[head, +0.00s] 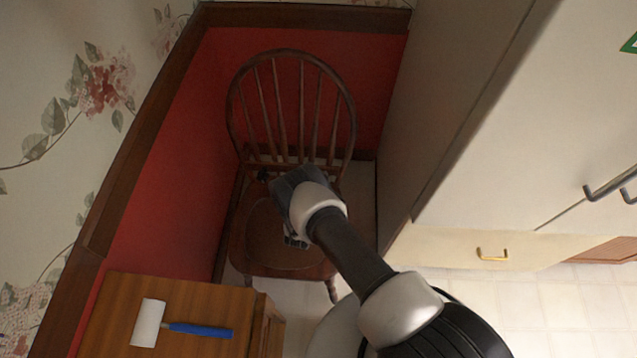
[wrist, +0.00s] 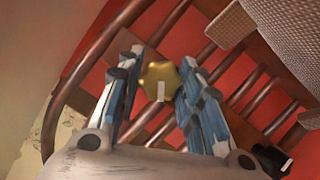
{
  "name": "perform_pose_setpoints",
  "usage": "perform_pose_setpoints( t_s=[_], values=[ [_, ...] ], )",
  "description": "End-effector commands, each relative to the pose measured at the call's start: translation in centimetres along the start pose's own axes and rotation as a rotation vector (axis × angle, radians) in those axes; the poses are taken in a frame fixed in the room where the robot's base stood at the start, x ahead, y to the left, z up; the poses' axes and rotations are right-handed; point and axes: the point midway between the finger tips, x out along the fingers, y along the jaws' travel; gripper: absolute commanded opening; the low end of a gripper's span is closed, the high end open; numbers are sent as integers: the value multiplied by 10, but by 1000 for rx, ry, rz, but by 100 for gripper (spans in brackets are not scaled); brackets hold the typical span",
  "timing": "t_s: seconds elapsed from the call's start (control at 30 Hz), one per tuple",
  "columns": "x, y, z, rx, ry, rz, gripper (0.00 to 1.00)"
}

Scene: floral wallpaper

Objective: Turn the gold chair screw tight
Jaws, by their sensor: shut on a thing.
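The gold screw (wrist: 160,78) shows in the wrist view as a rounded, lobed knob with a small pale mark. My gripper (wrist: 158,82) has a blue-and-grey finger on each side of it and is shut on it. The brown wooden chair (head: 254,228), with a hooped spindle back, stands in the corner in the head view. My arm reaches over its seat, and my wrist hides part of the seat and lower back. The screw cannot be made out in the head view. Dark wooden chair bars run behind the screw in the wrist view.
A wooden cabinet (head: 180,292) stands at the lower left in the head view, with a blue-handled lint roller (head: 200,329) on top. Red panelled walls close in the chair's left and back. A tall cream cupboard (head: 480,130) stands on the right. Tiled floor shows at lower right.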

Motion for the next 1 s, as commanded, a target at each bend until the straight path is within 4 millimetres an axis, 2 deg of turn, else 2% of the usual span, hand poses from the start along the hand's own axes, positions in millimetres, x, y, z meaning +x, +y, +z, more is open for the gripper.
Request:
perform_pose_setpoints(
  t_s=[0.2, 0.23, 0.53, 0.87, 1.0],
  values=[
    [0, 0, 0, 0, -1, 0, 10],
    [0, 0, 0, 0, -1, 0, 34],
    [0, 0, 0, 1, -1, 0, 54],
    [-1, 0, 0, 1, 0, -1, 54],
    [-15, -2, 0, -2, -1, -4, 54]
  ],
)
